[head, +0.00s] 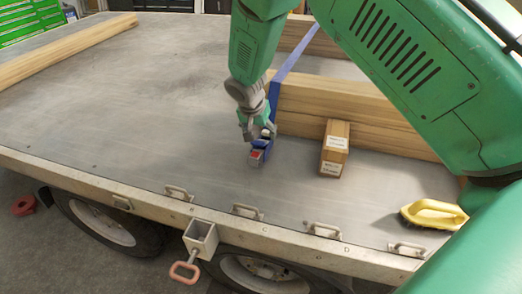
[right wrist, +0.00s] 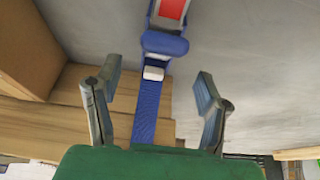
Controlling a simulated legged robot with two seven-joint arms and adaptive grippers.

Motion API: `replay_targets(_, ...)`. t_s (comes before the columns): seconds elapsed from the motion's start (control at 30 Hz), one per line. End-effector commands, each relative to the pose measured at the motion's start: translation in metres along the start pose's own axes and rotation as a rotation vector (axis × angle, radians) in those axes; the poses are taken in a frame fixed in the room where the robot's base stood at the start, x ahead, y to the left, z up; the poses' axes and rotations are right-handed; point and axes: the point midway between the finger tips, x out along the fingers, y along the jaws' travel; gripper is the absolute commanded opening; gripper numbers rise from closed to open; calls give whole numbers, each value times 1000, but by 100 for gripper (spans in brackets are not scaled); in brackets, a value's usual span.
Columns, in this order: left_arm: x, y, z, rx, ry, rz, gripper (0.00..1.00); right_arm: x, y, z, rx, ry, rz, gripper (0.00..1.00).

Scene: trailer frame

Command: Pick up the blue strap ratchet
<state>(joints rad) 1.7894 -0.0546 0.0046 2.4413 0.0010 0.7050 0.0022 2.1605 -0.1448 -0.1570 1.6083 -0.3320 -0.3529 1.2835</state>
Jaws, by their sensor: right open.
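The blue strap ratchet (head: 259,152) lies on the grey trailer bed (head: 140,110), at the lower end of a blue strap (head: 290,62) that runs over the wooden beams. It has a red label. My right gripper (head: 257,132) is just above the ratchet, pointing down, and partly covers it. In the right wrist view the gripper (right wrist: 155,95) is open, with one finger on each side of the strap. The ratchet (right wrist: 165,42) shows beyond the fingertips there, with nothing held. My left gripper is not in view.
Wooden beams (head: 370,115) lie right of the ratchet, with a small cardboard box (head: 335,150) in front. A yellow-handled brush (head: 433,213) lies near the right edge. Metal brackets line the trailer's front edge (head: 150,205). The bed left of the ratchet is clear.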

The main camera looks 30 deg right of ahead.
Motion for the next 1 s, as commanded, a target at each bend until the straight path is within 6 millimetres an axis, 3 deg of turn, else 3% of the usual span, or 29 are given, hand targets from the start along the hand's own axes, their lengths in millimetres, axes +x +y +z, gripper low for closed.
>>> replay_targets(0.1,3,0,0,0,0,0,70,18,-1,1,0,0,0,63)
replay_targets(0.33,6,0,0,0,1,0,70,34,0,2,-1,0,0,63)
replay_targets(0.6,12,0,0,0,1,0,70,72,1,4,0,0,0,63)
replay_targets(0.9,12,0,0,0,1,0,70,76,1,4,0,2,-1,63)
replay_targets(0.93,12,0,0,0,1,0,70,76,1,4,0,2,-1,56)
replay_targets(1.0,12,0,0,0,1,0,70,76,1,4,0,1,-1,31)
